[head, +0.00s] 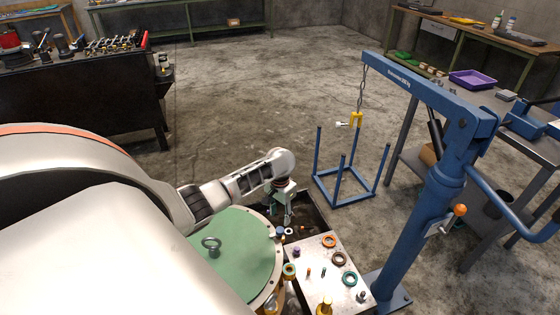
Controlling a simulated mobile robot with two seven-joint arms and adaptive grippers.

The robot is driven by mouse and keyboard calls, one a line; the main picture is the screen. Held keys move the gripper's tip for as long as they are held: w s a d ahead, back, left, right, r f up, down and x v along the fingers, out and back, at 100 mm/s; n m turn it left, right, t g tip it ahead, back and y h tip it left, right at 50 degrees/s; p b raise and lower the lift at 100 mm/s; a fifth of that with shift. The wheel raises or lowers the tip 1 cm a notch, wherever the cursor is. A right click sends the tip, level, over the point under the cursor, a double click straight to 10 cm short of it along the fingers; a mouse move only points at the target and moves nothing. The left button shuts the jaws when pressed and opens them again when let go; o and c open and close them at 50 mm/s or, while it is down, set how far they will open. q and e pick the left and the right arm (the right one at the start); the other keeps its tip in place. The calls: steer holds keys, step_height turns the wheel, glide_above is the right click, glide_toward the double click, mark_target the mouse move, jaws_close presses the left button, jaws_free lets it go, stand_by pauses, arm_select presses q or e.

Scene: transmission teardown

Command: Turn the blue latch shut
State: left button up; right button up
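A small blue piece (280,231), which may be the blue latch, shows at the rim of the round green cover (240,255). It is too small to tell whether it is turned shut. My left gripper (284,215) points down just above and behind it, beside the cover's rim. The fingers are small and partly dark, so I cannot tell whether they are open or touch anything. My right gripper is not in view.
A metal tray (320,292) with several coloured rings and small parts lies right of the cover. A ring bolt (211,245) stands on the cover. A blue hoist (440,190) with a hanging chain and a blue frame (345,198) stand right. Floor behind is clear.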

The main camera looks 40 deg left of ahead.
arm_select(q)
steer(key=shift+r, duration=1.7)
